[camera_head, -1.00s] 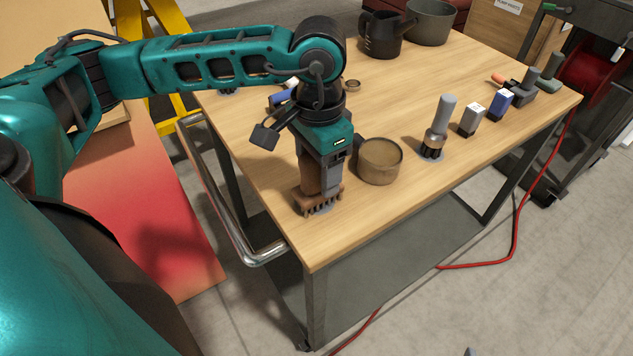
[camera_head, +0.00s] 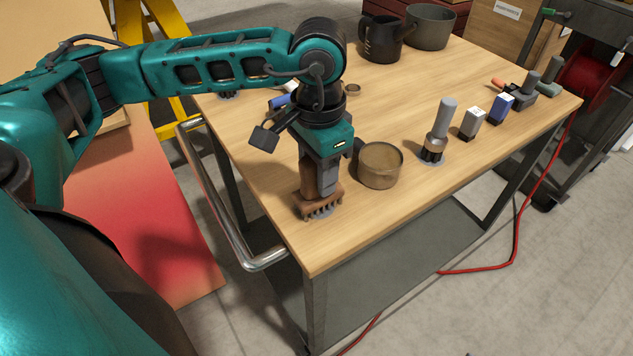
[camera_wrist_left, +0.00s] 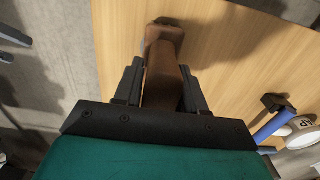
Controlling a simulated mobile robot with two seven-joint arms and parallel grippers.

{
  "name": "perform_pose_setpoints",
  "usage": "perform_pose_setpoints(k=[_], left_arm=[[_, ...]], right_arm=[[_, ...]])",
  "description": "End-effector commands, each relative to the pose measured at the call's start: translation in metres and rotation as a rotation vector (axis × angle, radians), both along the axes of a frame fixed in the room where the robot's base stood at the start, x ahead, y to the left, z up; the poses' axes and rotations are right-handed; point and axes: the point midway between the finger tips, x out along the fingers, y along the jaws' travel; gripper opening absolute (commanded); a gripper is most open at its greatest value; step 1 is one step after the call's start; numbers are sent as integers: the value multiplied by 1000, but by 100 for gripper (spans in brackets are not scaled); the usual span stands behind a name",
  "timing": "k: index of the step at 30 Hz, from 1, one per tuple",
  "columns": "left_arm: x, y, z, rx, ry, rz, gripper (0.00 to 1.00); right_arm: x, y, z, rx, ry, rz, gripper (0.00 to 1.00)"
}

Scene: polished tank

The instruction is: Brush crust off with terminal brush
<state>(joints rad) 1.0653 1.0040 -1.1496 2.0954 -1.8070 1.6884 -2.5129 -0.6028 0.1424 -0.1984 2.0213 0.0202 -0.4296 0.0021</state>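A brown brush (camera_head: 319,203) with a block head and stubby bristles stands upright on a grey patch near the table's front left corner. My left gripper (camera_head: 322,182) points down over it, with its fingers on both sides of the brown handle. In the left wrist view the handle (camera_wrist_left: 163,80) fills the space between the fingers, which look closed against it. A second brush (camera_head: 437,135), with a grey handle and dark bristles, stands to the right. I cannot tell which is the terminal brush, and I make out no crust. My right gripper is not in view.
A round tan container (camera_head: 379,167) stands close right of the gripper. Small white (camera_head: 472,121) and blue (camera_head: 501,106) bottles line the right side. A dark jug (camera_head: 381,38) and grey pot (camera_head: 430,24) stand at the back. The table's middle (camera_head: 410,95) is clear.

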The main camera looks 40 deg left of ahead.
Motion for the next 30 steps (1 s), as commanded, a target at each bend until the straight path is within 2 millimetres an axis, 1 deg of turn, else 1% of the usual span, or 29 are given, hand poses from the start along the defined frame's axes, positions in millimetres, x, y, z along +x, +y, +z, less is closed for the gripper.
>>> perform_pose_setpoints(k=[1,2,12,20,30], left_arm=[[0,0,0,0,0,0,35],[0,0,0,0,0,0,32],[0,0,0,0,0,0,0],[0,0,4,-1,-2,0,0],[1,0,31,-1,-3,0,0]], right_arm=[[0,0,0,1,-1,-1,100],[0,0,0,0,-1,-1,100],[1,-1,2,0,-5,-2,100],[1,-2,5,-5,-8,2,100],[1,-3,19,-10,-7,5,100]])
